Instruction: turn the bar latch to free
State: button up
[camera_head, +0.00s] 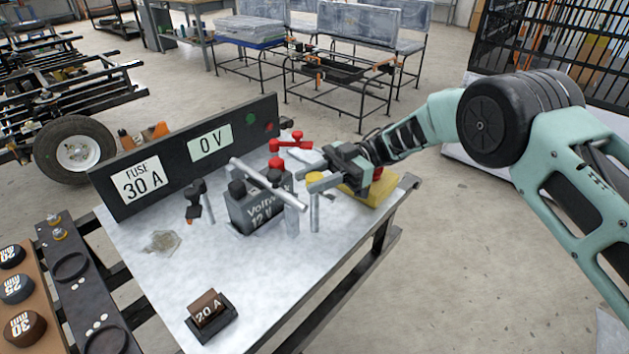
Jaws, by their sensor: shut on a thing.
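The bar latch (268,184) is a silver rod lying slantwise across the top of a grey battery (262,211) marked 12 V. Its near right end is close to my gripper, beside upright silver posts. My gripper (318,182) reaches in from the right, just right of the battery, with its jaws closed at the latch's right side. The exact contact between jaws and latch is partly hidden by the fingers.
A dark panel (196,156) reading FUSE 30 A and 0 V stands behind the battery. A red lever (291,142), a yellow block (372,190) and a black clamp (195,190) are nearby. A 20 A fuse (207,308) sits at the front. The table's front right is clear.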

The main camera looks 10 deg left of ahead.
dwell(0.3)
jog(key=o, duration=1)
jog(key=shift+c, duration=0.2)
jog(key=b+v, duration=0.4)
jog(key=v, duration=1.3)
jog(key=shift+b, duration=0.35)
jog(key=shift+w+d+r, duration=0.1)
jog(key=shift+w+r, duration=0.05)
